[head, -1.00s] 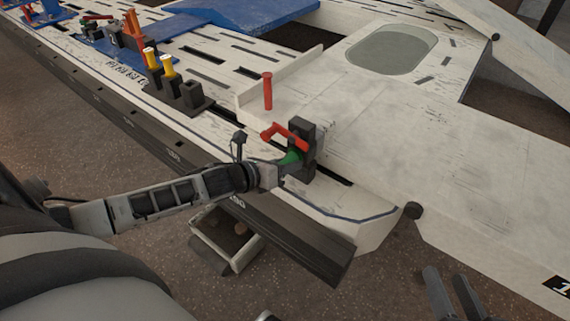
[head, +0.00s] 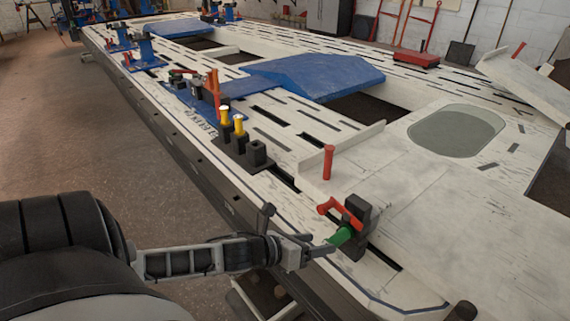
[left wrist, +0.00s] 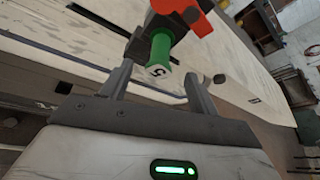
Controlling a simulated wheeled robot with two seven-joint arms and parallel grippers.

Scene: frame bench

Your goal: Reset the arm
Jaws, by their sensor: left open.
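A black clamp (head: 357,228) with a red lever (head: 338,211) and a green handle (head: 341,236) stands on the near edge of the white frame bench (head: 440,215). My left gripper (head: 318,247) is open just to the left of the green handle. In the left wrist view, the open fingers (left wrist: 160,82) lie on either side of the green handle's (left wrist: 160,50) numbered end, with nothing gripped. The red lever (left wrist: 182,20) shows above it. My right gripper is not in view.
A red upright pin (head: 328,162) stands behind the clamp. Yellow-topped black posts (head: 232,130) stand farther left along the bench edge. A blue ramp (head: 315,78) lies beyond. An open box (head: 245,298) sits below the bench edge. The floor at left is clear.

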